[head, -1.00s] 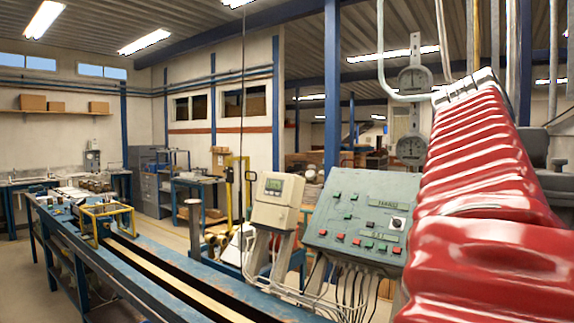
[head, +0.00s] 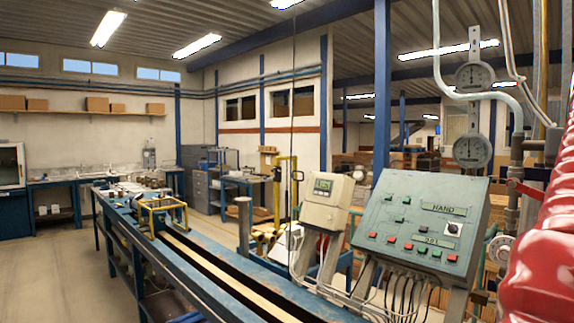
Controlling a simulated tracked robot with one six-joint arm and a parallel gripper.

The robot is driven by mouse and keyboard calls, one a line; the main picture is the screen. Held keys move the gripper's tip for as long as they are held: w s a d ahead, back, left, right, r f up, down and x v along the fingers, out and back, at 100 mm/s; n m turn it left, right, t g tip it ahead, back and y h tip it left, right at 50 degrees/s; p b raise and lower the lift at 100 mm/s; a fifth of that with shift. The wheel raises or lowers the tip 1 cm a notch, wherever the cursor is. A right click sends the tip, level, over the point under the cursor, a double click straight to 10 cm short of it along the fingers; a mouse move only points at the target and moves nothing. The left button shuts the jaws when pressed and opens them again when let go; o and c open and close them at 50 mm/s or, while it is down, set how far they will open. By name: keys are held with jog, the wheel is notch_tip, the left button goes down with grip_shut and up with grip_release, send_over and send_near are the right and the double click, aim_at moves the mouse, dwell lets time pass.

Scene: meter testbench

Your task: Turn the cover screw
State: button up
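No cover screw can be made out in the head view. A beige meter box (head: 325,203) with a small display stands tilted on a post beside the bench; any screw on it is too small to tell. A grey-green control panel (head: 420,225) with red and green buttons, a dark knob and a label reading HAND is to its right. My arm, in a red ribbed sleeve, shows at the right edge. My gripper is out of view.
A long blue bench with rails (head: 215,270) runs from the lower middle to the left back, with a yellow frame (head: 163,213) on it. Two round gauges (head: 474,77) and pipes stand behind the panel. Open floor (head: 60,275) lies at the left.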

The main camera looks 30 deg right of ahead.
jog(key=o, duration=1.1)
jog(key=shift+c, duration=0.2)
